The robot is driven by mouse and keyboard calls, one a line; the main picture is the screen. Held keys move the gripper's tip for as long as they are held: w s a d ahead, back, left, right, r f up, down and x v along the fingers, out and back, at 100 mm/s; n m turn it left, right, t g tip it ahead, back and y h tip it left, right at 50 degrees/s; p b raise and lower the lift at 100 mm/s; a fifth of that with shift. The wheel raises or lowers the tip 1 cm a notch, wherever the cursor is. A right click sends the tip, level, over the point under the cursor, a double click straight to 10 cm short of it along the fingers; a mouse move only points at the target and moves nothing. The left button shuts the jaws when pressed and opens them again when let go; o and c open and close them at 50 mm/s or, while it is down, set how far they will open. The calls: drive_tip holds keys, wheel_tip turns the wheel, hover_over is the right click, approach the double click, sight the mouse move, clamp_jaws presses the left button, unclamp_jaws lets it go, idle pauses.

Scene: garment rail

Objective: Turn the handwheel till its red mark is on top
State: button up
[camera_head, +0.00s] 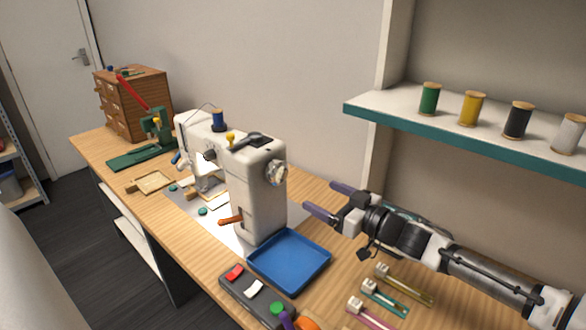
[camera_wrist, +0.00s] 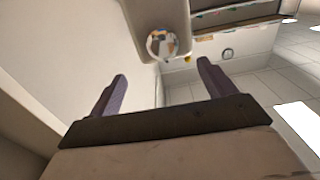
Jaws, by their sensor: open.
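The handwheel (camera_head: 276,173) is a shiny metal disc on the right end of the white sewing machine (camera_head: 262,200). In the wrist view the handwheel (camera_wrist: 161,43) shows ahead, between and beyond the fingers; its face is reflective, and I cannot make out a red mark. My gripper (camera_head: 325,200) is open and empty, to the right of the handwheel and apart from it. Its two purple fingers point toward the machine. They also show in the wrist view (camera_wrist: 160,85), spread wide.
A blue tray (camera_head: 290,285) lies on the wooden bench below the gripper. A dark box with coloured buttons (camera_head: 255,295) and several small clips are in front. A shelf (camera_head: 455,135) with thread spools (camera_head: 471,108) overhangs at the right. The wall stands close behind the machine.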

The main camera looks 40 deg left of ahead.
sight(282, 176)
drive_tip(key=a+p, duration=0.1)
drive_tip(key=a, duration=0.3)
drive_tip(key=a+p, duration=0.1)
drive_tip(key=a, duration=0.4)
drive_tip(key=a+p, duration=0.1)
drive_tip(key=a, duration=0.3)
drive_tip(key=shift+w+a+r, duration=0.15)
drive_tip(key=shift+w+a, duration=0.2)
drive_tip(key=shift+a, duration=0.05)
drive_tip(key=c, duration=1)
drive_tip(key=shift+o, duration=0.2)
